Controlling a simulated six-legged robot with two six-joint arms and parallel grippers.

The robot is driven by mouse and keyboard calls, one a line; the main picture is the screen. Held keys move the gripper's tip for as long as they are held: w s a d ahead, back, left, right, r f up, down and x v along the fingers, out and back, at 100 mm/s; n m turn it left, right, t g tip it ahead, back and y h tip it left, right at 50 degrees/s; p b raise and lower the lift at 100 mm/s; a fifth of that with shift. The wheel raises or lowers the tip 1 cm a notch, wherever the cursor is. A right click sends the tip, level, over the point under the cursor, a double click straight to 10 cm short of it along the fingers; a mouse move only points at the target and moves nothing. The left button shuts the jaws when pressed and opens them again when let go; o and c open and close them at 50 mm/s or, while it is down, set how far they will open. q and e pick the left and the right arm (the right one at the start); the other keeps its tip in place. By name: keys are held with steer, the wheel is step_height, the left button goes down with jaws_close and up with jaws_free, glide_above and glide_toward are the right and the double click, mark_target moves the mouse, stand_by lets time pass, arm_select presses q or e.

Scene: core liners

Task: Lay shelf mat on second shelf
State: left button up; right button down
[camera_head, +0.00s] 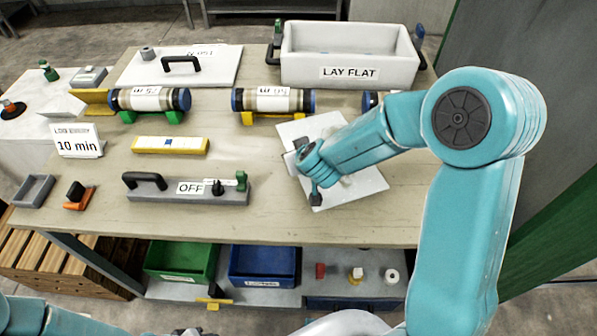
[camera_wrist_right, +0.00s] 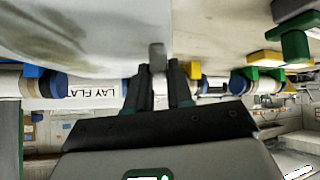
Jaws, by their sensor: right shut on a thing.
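A white flat sheet, which looks like the shelf mat (camera_head: 362,188), is at the right-centre of the bench, partly covered by my right arm. My right gripper (camera_head: 315,196) is at its near left part. In the right wrist view, my right gripper (camera_wrist_right: 157,72) is shut on a small grey tab at the edge of a pale, blurred surface, which looks like the mat (camera_wrist_right: 90,35). I cannot tell whether the mat touches the bench. A shelf (camera_head: 220,293) under the bench front holds bins and small items.
On the bench (camera_head: 270,222) stand a white LAY FLAT tray (camera_head: 300,76), labelled core liners (camera_head: 148,99) on coloured cradles, a yellow bar (camera_head: 170,145) and a grey OFF unit (camera_head: 165,193). A green bin (camera_head: 181,261) and a blue bin (camera_head: 263,265) occupy the lower shelf.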

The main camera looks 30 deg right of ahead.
steer(key=f+b, duration=0.1)
steer(key=f, duration=0.3)
steer(key=shift+w+f+b, duration=0.2)
steer(key=shift+f+b, duration=0.1)
steer(key=shift+b, duration=0.1)
steer(key=shift+s+d, duration=0.1)
steer(key=c, duration=1)
jaws_free()
steer(key=shift+f, duration=0.1)
